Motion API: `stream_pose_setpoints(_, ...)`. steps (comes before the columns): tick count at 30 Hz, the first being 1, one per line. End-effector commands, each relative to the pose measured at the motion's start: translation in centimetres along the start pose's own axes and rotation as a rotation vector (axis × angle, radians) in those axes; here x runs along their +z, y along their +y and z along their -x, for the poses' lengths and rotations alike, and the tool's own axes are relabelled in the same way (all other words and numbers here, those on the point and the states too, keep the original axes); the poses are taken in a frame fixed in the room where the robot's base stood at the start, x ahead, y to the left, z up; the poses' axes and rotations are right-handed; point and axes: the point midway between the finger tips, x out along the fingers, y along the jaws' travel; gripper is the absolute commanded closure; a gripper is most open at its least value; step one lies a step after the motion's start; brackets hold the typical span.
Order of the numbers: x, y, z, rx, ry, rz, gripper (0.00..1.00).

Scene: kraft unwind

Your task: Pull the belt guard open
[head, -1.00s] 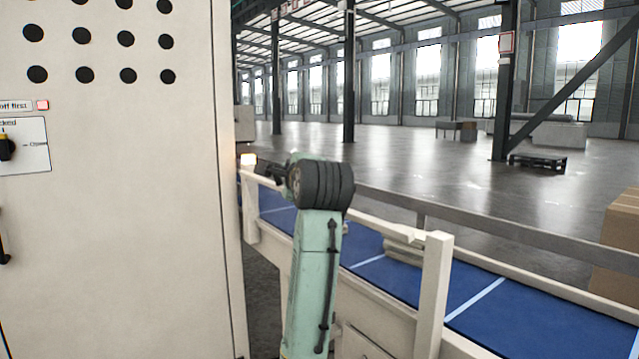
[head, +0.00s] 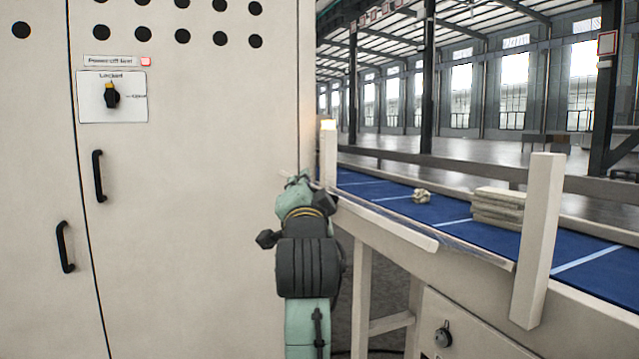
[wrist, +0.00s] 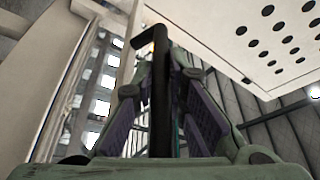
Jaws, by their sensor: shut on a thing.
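The belt guard (head: 395,222) is a pale rail with a clear strip along its edge, on the near side of the blue conveyor belt (head: 385,192). It lies low between two pale posts (head: 540,235), its top well below theirs. My gripper (head: 298,180) is at the guard's far left end, beside the cabinet edge; my wrist hides much of the contact in the head view. In the wrist view my gripper (wrist: 162,68) has its fingers closed on both sides of a dark bar handle (wrist: 160,110). How the handle joins the guard is hidden.
A tall pale cabinet (head: 200,220) with black handles and a knob labelled Locked stands close at left. A stack of pale slabs (head: 498,207) and a small crumpled lump (head: 421,196) lie on the belt. A drawer-like panel with a knob (head: 442,335) is below it.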

Motion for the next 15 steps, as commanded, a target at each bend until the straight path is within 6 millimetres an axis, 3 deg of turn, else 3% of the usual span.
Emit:
stream_pose_setpoints(1,1.1,1.2,0.5,-0.014,0.0,0.037,1.0)
stream_pose_setpoints(6,3.0,2.6,1.2,-0.062,0.001,0.152,1.0)
stream_pose_setpoints(15,4.8,4.4,2.0,-0.085,-0.001,0.203,1.0)
